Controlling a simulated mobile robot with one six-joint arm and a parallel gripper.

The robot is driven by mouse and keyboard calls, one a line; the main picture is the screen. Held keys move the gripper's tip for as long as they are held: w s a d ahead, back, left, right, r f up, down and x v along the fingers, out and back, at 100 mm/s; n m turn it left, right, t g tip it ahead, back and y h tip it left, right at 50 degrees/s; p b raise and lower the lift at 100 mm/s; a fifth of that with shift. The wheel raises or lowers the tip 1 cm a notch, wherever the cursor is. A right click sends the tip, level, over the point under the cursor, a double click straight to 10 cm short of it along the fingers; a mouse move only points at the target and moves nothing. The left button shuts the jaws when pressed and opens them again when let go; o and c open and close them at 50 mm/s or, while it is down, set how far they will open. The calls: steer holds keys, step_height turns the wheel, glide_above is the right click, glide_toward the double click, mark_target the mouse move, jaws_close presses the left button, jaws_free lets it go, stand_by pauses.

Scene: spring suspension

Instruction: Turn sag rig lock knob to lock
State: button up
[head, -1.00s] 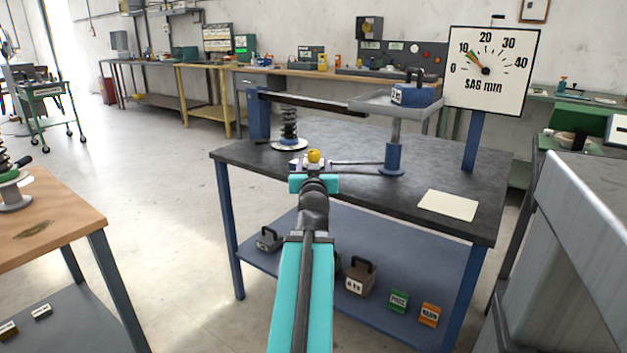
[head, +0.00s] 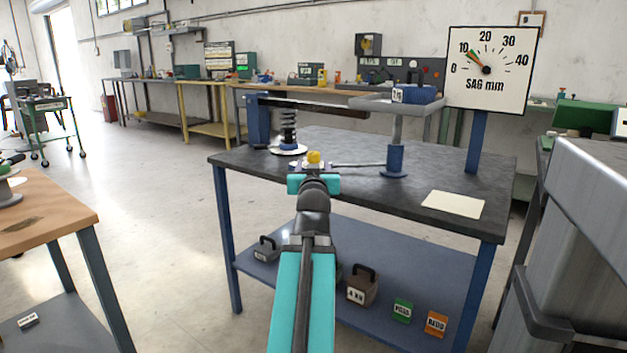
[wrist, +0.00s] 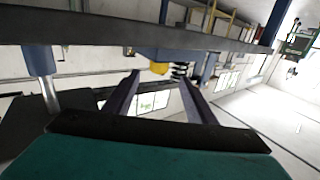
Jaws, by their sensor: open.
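The sag rig's lock knob is a small yellow knob (head: 314,156) near the front edge of the dark bench, just beyond my gripper (head: 314,170) in the head view. In the wrist view the yellow knob (wrist: 159,68) shows between and just beyond the tips of my two fingers (wrist: 158,77). My gripper is open and empty; I see no contact with the knob. The black coil spring (head: 289,125) stands on a white disc behind the knob. The dial (head: 492,70) reads roughly 10 on the SAG mm scale. The knob's mark or setting is too small to tell.
The rig's grey tray (head: 375,103) with a blue weight (head: 414,93) stands at right. A thin rod (head: 357,165) runs from near the knob to the blue post base. A pale sheet (head: 453,204) lies on the bench. Weights sit on the blue lower shelf (head: 370,250).

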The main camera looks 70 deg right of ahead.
steer(key=shift+s+a+f+b, duration=0.2)
steer(key=shift+a+b, duration=0.2)
steer(key=shift+b, duration=0.8)
steer(key=shift+b+v, duration=1.4)
steer(key=shift+b, duration=0.1)
steer(key=shift+r, duration=0.15)
